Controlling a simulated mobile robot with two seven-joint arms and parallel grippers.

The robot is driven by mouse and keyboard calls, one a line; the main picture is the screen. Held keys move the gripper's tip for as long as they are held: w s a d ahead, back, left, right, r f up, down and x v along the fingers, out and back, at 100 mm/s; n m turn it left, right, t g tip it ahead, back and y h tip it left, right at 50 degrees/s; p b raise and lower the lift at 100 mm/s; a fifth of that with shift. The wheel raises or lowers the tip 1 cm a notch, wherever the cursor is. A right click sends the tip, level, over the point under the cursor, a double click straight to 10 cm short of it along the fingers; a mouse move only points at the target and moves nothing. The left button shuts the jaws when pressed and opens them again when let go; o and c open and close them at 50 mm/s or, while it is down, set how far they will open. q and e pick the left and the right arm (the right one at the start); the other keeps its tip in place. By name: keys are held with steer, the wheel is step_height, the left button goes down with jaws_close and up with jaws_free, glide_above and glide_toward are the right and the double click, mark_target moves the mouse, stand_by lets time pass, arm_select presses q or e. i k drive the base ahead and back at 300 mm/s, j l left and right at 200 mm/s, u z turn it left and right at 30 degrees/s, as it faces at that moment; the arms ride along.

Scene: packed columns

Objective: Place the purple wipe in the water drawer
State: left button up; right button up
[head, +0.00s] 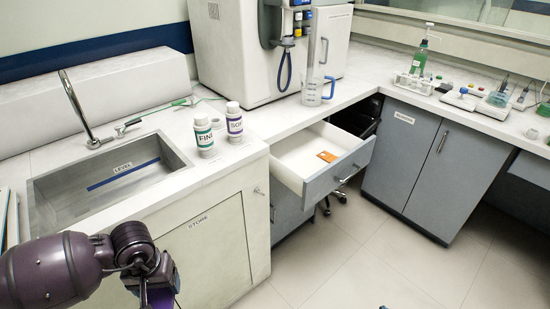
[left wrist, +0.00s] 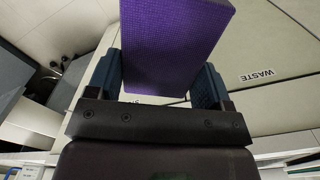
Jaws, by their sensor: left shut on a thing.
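The purple wipe (left wrist: 178,45) is a flat rectangular purple piece in the left wrist view. My left gripper (head: 158,285) is shut on it, with a blue finger on either side. In the head view the gripper is at the bottom left, in front of the sink cabinet, and only a little purple (head: 160,298) shows below it. One drawer (head: 345,172) under the counter is pulled open, to the right of and apart from the gripper. It has a white inside, and an orange packet lies in it. I cannot read a label on its front. My right gripper is not in view.
Two white bottles (head: 204,135) and a clear jug (head: 314,92) stand on the counter. The cabinet below the sink is marked STORE (head: 197,222). Floor in front of the drawer (head: 330,260) looks clear.

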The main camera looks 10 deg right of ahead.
mark_target(312, 162)
steer(key=i+l+u, duration=0.1)
steer(key=l, duration=0.5)
steer(key=i+l+u, duration=0.1)
steer(key=i+l, duration=0.15)
steer(key=l, duration=0.3)
steer(key=i+l+u, duration=0.1)
steer(key=l, duration=0.5)
steer(key=i+l+u, duration=0.1)
steer(key=l, duration=0.5)
steer(key=i+l+u, duration=0.1)
steer(key=l, duration=0.55)
steer(key=i+l, duration=0.25)
steer(key=i, duration=0.8)
steer(key=u, duration=0.05)
